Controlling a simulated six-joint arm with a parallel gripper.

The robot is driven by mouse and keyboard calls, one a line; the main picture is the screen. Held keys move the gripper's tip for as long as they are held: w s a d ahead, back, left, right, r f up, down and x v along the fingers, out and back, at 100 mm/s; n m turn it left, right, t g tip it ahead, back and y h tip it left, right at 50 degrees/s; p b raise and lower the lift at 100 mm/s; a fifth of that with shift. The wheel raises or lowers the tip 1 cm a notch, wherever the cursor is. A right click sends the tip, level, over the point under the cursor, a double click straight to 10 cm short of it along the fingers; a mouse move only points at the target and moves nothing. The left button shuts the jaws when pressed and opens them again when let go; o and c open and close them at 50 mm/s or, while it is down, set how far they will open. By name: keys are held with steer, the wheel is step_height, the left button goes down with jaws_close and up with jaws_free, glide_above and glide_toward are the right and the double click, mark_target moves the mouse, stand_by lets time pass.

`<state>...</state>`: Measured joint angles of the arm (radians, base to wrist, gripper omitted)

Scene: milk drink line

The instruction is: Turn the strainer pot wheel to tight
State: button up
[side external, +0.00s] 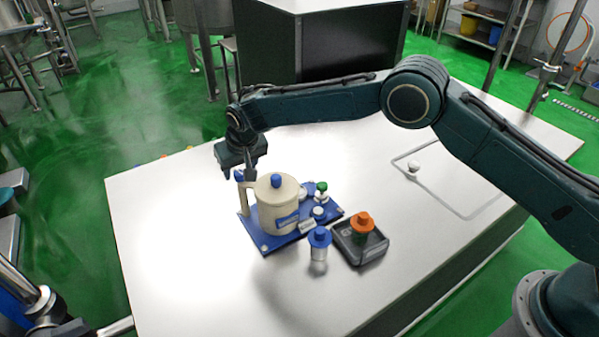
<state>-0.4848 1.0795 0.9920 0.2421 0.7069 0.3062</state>
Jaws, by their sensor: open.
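The strainer pot (276,208) is a cream cylinder with a blue label, standing upright on a blue base plate (266,242). A blue knob (277,180) sits on top of its lid, and another blue knob (239,176) tops the pot's left handle side. I cannot tell for certain which blue part is the wheel. My gripper (240,178) points down just behind and left of the pot, close to the left blue knob. It is open; whether a finger touches the knob is too small to tell.
A blue-capped bottle (319,252) stands in front of the plate. A dark tray (345,250) holds an orange-capped jar (361,224). A green-capped bottle (321,190) and small white-capped items are right of the pot. A white piece (413,168) lies farther right. The table's left side (165,235) is clear.

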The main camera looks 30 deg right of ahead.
steer(key=shift+w+f, duration=0.25)
steer(key=shift+f, duration=0.35)
steer(key=c, duration=1)
steer(key=shift+a+m+h, duration=0.1)
steer(key=shift+m+h, duration=0.5)
steer(key=shift+m, duration=0.9)
steer(key=o, duration=1)
steer(key=v, duration=1.3)
steer(key=shift+r, duration=0.4)
